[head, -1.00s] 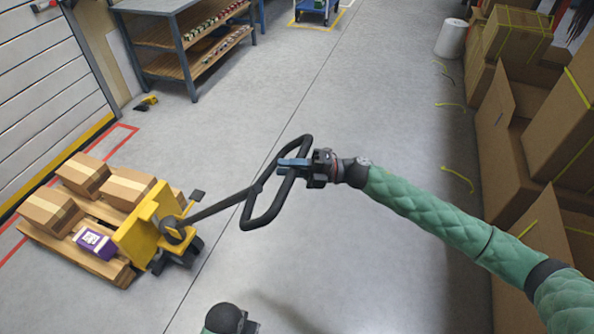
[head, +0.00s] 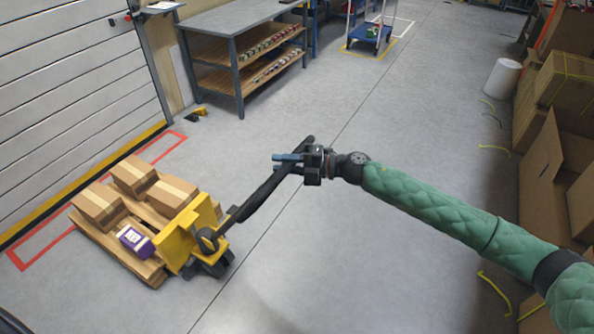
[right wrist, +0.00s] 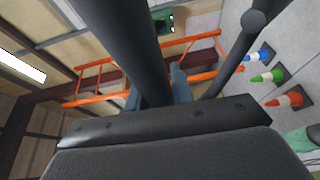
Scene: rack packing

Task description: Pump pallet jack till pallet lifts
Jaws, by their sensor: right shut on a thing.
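The yellow pallet jack (head: 176,247) stands at the left in the head view, at the end of a wooden pallet (head: 98,236). The pallet carries several cardboard boxes (head: 132,175) and a small purple box (head: 135,241). I cannot tell whether the pallet is clear of the floor. The jack's black loop handle (head: 264,203) slants up to the right, seen almost edge-on. My right gripper (head: 288,163) is shut on the handle near its upper end. In the right wrist view, dark handle bars (right wrist: 128,45) pass close by the blue fingers. My left gripper is out of view.
A workbench with shelves (head: 232,50) stands behind, and a blue cart (head: 370,33) beyond it. A yellow-and-black item (head: 197,115) lies on the floor by the wall. Cardboard boxes (head: 556,150) line the right side. The middle floor is clear.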

